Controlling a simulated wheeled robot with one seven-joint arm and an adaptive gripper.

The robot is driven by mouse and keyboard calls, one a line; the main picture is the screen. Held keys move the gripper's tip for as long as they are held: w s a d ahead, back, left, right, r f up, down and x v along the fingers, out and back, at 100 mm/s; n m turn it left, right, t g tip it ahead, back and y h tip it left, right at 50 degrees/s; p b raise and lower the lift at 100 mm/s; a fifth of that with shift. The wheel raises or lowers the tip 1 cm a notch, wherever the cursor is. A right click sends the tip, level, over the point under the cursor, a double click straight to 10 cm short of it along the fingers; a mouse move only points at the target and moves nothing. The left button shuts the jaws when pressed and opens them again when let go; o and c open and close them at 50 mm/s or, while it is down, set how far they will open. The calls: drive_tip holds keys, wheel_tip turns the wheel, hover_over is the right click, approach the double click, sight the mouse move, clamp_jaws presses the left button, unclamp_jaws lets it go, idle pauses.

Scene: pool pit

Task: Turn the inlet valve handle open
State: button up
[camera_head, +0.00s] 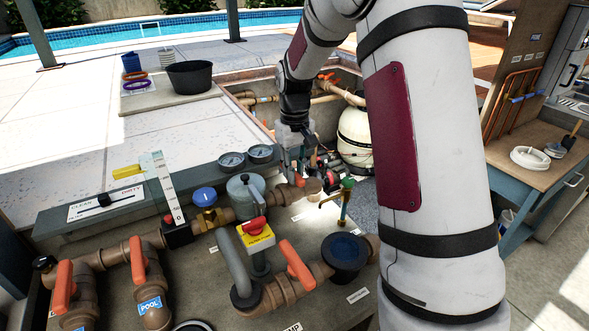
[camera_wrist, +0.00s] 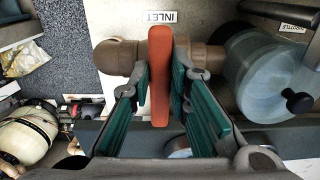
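The inlet valve handle (camera_wrist: 160,80) is an orange-red bar, upright in the wrist view and crossing a brown pipe (camera_wrist: 120,60). A white INLET label (camera_wrist: 160,18) lies just beyond it. My gripper (camera_wrist: 160,82) has one teal-padded finger on each side of the handle. Most of the handle is hidden there.
A clear-lidded round housing (camera_wrist: 265,75) stands right of the handle. Other orange handles (camera_head: 296,264), a red knob on a yellow box (camera_head: 256,232) and gauges (camera_head: 231,162) crowd the bench. A cream tank (camera_head: 355,138) stands behind. Paving (camera_head: 60,115) to the left is mostly open.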

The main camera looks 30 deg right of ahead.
clamp_jaws()
drive_tip(key=shift+n, duration=0.4)
drive_tip(key=n, duration=0.1)
drive_tip(key=n+p, duration=0.1)
drive_tip(key=shift+d+r+n, duration=0.1)
drive_tip(key=shift+d+n, duration=0.15)
drive_tip(key=shift+n, duration=0.15)
drive_tip(key=n, duration=0.1)
drive_tip(key=n+p, duration=0.1)
drive_tip(key=n, duration=0.3)
drive_tip(key=shift+w+d+p, duration=0.2)
drive_tip(key=shift+d+p, duration=0.05)
drive_tip(key=shift+p, duration=0.15)
drive_tip(key=n, duration=0.2)
drive_tip(key=n+p, duration=0.1)
drive_tip(key=n, duration=0.2)
drive_tip(key=shift+w+d+n, duration=0.15)
drive_tip(key=shift+w+n, duration=0.15)
drive_tip(key=shift+n, duration=0.1)
drive_tip(key=shift+w+n+p, duration=0.25)
drive_tip(key=shift+n+p, duration=0.2)
drive_tip(key=shift+n, duration=1.35)
drive_tip(key=o, duration=0.8)
unclamp_jaws()
drive_tip(key=shift+c, duration=0.2)
